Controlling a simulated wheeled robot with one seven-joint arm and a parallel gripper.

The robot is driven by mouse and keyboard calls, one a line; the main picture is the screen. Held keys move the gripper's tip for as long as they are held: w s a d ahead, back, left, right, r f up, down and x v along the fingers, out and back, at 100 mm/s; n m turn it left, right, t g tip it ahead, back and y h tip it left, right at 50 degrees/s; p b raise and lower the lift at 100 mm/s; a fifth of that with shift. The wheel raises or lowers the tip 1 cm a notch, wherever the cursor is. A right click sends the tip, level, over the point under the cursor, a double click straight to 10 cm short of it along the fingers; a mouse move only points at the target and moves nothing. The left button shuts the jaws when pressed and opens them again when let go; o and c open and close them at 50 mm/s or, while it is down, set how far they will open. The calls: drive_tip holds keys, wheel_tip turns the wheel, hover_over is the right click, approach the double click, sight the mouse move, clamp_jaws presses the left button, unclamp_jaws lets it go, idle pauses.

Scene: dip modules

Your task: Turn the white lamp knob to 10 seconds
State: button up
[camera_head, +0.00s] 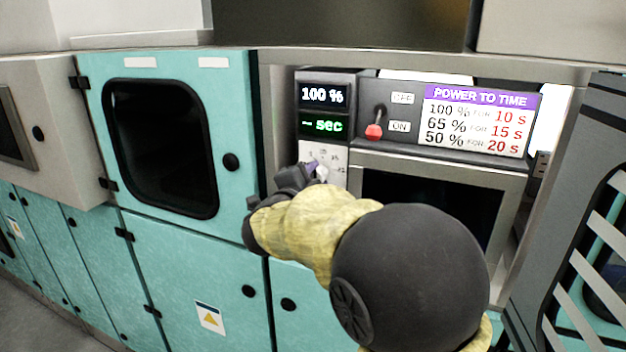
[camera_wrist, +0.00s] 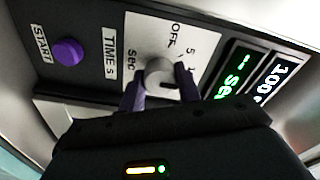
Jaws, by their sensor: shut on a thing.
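The white lamp knob (camera_wrist: 160,76) is on a white dial plate marked OFF and 5, with "TIME s" and "sec" labels beside it. My gripper (camera_wrist: 158,88) is shut on the knob, one purple finger on each side. In the head view my gripper (camera_head: 312,172) reaches the dial plate (camera_head: 335,157), and my arm hides much of it. The display above reads 100 % (camera_head: 323,95), with a dash and "sec" in green (camera_head: 323,125) below. The knob's exact pointer direction is hard to tell.
A purple START button (camera_wrist: 68,52) sits beside the dial. A red-tipped switch (camera_head: 375,130) stands by the OFF and ON labels, at ON. The POWER TO TIME chart (camera_head: 478,120) pairs 100 % with 10 s. A teal cabinet door (camera_head: 235,110) is on the left.

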drive_tip(key=o, duration=1)
drive_tip(key=shift+s+a, duration=0.1)
drive_tip(key=shift+c, duration=0.2)
drive_tip(key=shift+f, duration=0.1)
drive_tip(key=b+v, duration=0.2)
drive_tip(key=v, duration=1.5)
drive_tip(key=shift+b, duration=0.4)
